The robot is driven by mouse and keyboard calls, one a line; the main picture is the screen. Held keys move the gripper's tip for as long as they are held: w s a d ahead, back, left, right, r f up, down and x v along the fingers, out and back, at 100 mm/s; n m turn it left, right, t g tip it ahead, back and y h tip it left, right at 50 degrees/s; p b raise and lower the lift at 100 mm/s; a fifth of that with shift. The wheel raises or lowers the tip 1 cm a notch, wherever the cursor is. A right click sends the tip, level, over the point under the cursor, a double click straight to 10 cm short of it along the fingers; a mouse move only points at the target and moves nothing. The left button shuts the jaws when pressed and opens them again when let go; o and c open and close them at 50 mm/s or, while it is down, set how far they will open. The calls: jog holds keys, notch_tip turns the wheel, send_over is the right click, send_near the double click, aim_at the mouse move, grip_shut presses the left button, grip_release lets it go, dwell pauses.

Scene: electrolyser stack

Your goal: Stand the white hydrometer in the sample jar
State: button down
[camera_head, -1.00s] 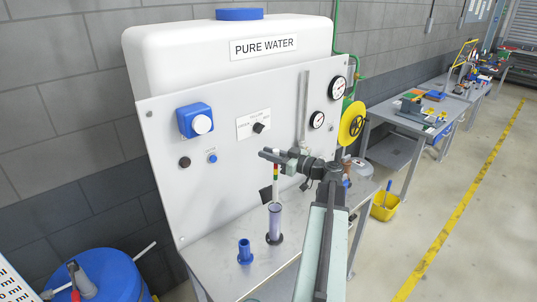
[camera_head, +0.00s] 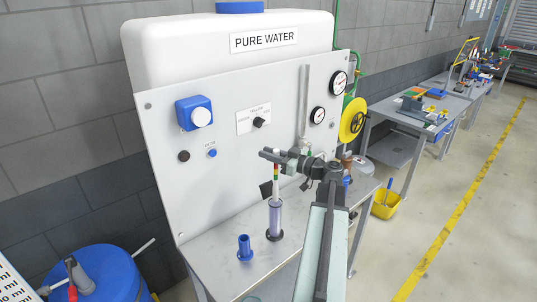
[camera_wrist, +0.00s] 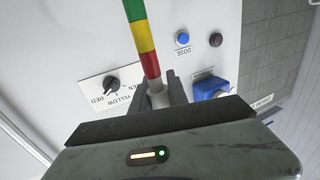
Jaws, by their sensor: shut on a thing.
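The white hydrometer (camera_head: 275,186) hangs upright below my gripper (camera_head: 277,156), with red, yellow and green bands on it. In the wrist view the bands of the hydrometer (camera_wrist: 144,40) rise past my gripper (camera_wrist: 159,94), whose fingers are shut on its white part. The sample jar (camera_head: 275,218) is a clear, purplish cylinder on a dark round foot, standing upright on the bench. The hydrometer's lower end meets the jar's mouth in the head view; I cannot tell how far inside it is.
A short blue flanged cylinder (camera_head: 245,249) stands left of the jar on the grey bench (camera_head: 215,250). Behind is a white panel (camera_head: 212,120) with knobs and gauges, under the pure water tank (camera_head: 180,55). A yellow wheel (camera_head: 352,122) is to the right.

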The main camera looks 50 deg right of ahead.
notch_tip(320, 180, down, 12)
jog(key=b, duration=1.1)
jog(key=shift+r, duration=0.15)
dwell(2.9)
jog(key=c, duration=1.2)
grip_release()
jog(key=v, duration=0.8)
